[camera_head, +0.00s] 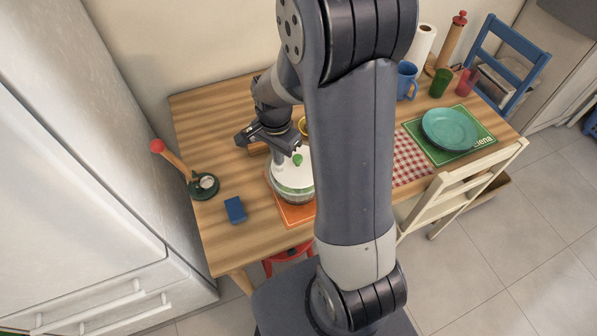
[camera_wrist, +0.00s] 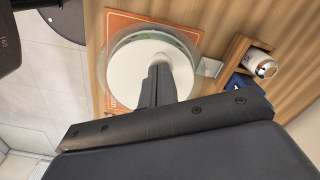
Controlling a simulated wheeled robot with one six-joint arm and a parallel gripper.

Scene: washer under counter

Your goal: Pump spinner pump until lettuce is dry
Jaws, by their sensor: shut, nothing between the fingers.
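The salad spinner (camera_head: 291,182) stands upright on an orange mat (camera_head: 296,215) near the table's left part. Something greenish shows through the bowl wall; I cannot tell how wet any lettuce is. My gripper (camera_head: 289,147) is shut and empty, with its fingers just over the lid's middle. In the wrist view, the shut fingers (camera_wrist: 160,69) cover the centre of the white lid (camera_wrist: 128,75) and hide the knob. I cannot tell whether they touch it.
A blue block (camera_head: 235,210) and a red-tipped wooden handle on a dark green base (camera_head: 203,186) lie left of the spinner. A wooden tray (camera_wrist: 232,50) with a jar (camera_wrist: 266,69) is close by.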

